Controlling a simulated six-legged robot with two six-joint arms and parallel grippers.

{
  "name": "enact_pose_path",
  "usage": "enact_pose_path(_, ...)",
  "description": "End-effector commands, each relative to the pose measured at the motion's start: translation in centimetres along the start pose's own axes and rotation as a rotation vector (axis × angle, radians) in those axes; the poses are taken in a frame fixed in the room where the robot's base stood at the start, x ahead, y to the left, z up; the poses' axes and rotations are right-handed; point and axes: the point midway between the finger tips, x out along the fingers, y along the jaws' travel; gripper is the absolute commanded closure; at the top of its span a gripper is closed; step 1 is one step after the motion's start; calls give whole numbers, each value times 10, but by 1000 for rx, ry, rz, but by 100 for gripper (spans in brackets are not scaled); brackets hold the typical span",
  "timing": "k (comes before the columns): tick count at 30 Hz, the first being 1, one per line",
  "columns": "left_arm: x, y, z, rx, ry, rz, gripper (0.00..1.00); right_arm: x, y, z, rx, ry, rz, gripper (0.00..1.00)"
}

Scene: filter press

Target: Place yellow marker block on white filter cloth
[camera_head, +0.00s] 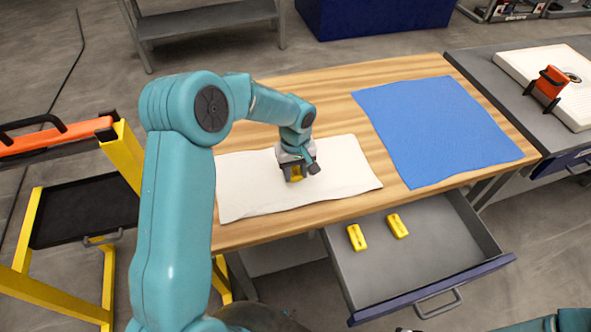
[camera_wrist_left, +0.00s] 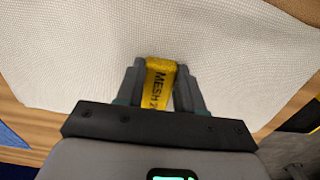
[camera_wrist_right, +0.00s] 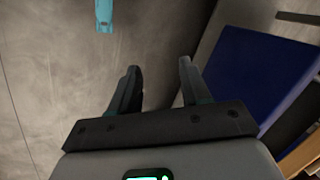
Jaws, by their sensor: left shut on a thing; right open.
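The white filter cloth (camera_head: 345,165) lies flat on the left part of the wooden table. My left gripper (camera_head: 294,172) is over the cloth, shut on a yellow marker block (camera_head: 298,174). In the left wrist view the block (camera_wrist_left: 158,82) sits between the two fingers, with dark "MESH" lettering, and the cloth (camera_wrist_left: 70,50) lies behind it. I cannot tell whether the block touches the cloth. Two more yellow blocks, one (camera_head: 356,237) and another (camera_head: 398,226), lie in the open drawer. My right gripper (camera_wrist_right: 158,75) is open and empty, above the floor.
A blue cloth (camera_head: 435,125) lies on the right of the table (camera_head: 330,95). The open drawer (camera_head: 430,255) juts out in front. A yellow cart (camera_head: 40,220) stands at the left. A grey bench with a white plate (camera_head: 530,65) and an orange part (camera_head: 550,83) is at the right.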

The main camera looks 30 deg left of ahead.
Motion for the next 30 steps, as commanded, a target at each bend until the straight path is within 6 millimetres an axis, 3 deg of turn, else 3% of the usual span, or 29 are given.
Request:
enact_pose_path(16, 11, 0, 0, 1, 0, 0, 92, 10, 3, 0, 0, 0, 0, 53)
enact_pose_path(18, 13, 0, 0, 1, -1, -1, 100, 12, 4, 0, 0, 0, 0, 53)
enact_pose_path(24, 16, -1, 1, 2, -4, -3, 100, 13, 5, 0, 0, 0, 0, 53)
enact_pose_path(25, 16, -1, 1, 2, -4, -3, 53, 13, 5, 0, 0, 0, 0, 53)
enact_pose_path(27, 17, -1, 2, 2, -6, -5, 37, 14, 5, 0, 0, 0, 0, 53)
enact_pose_path(30, 18, -2, 2, 2, -8, -7, 37, 14, 5, 0, 0, 0, 0, 53)
